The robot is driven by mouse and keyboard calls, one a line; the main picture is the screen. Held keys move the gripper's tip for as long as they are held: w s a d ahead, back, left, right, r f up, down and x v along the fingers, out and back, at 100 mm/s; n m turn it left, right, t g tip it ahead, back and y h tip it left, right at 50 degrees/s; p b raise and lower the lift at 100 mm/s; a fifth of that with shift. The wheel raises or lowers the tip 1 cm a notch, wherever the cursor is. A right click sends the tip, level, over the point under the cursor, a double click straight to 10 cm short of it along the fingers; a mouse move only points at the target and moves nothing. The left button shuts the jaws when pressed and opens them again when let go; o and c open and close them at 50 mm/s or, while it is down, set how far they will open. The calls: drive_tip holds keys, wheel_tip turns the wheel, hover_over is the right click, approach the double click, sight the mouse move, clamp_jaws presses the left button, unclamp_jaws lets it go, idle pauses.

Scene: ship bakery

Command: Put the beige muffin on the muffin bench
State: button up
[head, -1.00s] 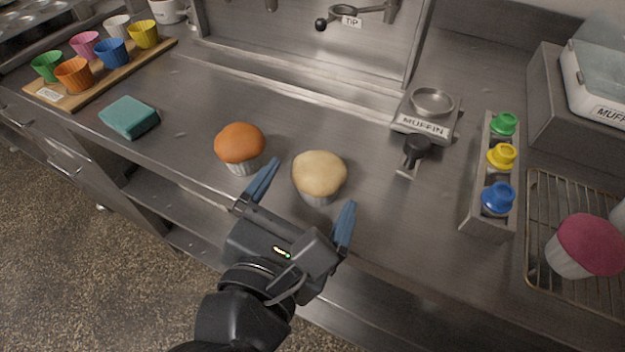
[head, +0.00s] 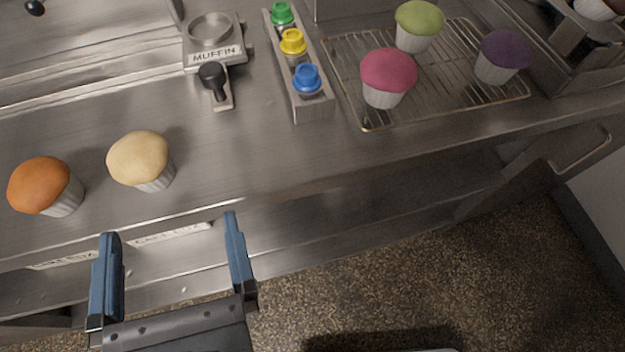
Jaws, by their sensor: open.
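The beige muffin (head: 139,158), with a pale ribbed cup, sits tilted in the picture on the steel counter (head: 235,150), just right of an orange muffin (head: 39,186). My gripper (head: 171,230) is open and empty, with its two blue fingers apart. In the picture it is below the beige muffin, at the counter's front edge, and does not touch it. A small metal stand labelled MUFFIN (head: 216,54), with a round ring on top and a black knob in front, stands farther back to the right of the beige muffin. Nothing sits in its ring.
A holder (head: 313,108) with green, yellow and blue capped bottles stands right of the stand. Farther right, a wire rack (head: 455,103) carries pink (head: 388,76), green (head: 419,24) and purple (head: 502,57) muffins. The counter between the beige muffin and the holder is clear.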

drive_tip(key=w+d+r+n+t+h, duration=0.2)
drive_tip(key=d+n+t+h, duration=0.6)
drive_tip(key=d, duration=1.5)
drive_tip(key=s+d+f+n+g+y, duration=0.1)
drive_tip(key=s+d+f+n+g, duration=0.3)
drive_tip(key=n, duration=0.9)
drive_tip(key=s+d+f+n+g+y, duration=0.2)
drive_tip(key=s+d+f+n+g, duration=0.2)
drive_tip(key=s+n, duration=0.6)
wheel_tip(320, 180, down, 2)
drive_tip(key=d+n, duration=0.2)
drive_tip(key=n, duration=0.2)
drive_tip(key=shift+g, duration=0.4)
drive_tip(key=shift+s, duration=0.1)
